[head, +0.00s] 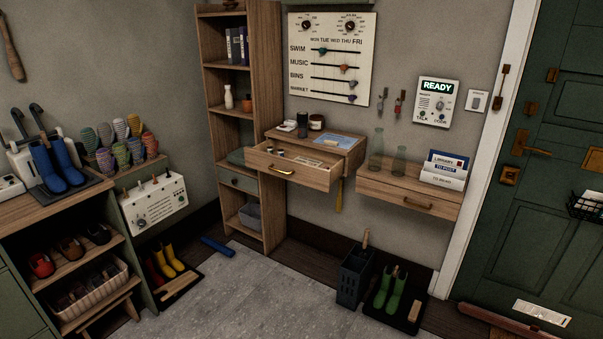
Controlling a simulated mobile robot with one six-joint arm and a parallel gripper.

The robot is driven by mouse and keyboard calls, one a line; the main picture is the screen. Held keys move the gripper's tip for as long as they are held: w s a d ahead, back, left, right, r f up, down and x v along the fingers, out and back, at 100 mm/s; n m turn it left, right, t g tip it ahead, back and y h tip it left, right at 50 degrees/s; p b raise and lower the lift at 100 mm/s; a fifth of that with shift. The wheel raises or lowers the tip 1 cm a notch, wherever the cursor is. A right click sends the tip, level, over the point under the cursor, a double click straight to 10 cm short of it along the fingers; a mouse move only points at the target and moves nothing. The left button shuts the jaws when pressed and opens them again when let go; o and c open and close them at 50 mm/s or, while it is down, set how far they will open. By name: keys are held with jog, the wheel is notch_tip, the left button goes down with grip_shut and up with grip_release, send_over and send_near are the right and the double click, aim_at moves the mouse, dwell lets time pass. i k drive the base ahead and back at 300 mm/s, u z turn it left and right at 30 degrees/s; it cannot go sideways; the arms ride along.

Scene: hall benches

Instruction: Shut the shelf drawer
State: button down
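A wooden drawer (318,179) stands pulled out from under the small wall shelf (350,151) in the middle of the head view. Its brass handle is on the front panel, and several small items and a paler tray lie inside. A second wooden drawer front (375,192) with a brass handle, under the glass vases to the right, looks shut. A grey-green drawer (237,180) in the tall bookcase also looks shut. My gripper is not in view.
Small jars and a blue pad rest on the wall shelf. Two glass vases (399,160) and a letter holder (445,168) stand on the right shelf. An umbrella bin (352,280) and green boots (391,290) stand below. The grey floor (255,300) in front is mostly clear.

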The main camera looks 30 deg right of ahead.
aim_at(258, 157)
jog(key=z, duration=0.35)
jog(key=i, duration=1.1)
jog(key=u, duration=0.45)
jog(key=i, duration=0.5)
jog(key=u, duration=0.4)
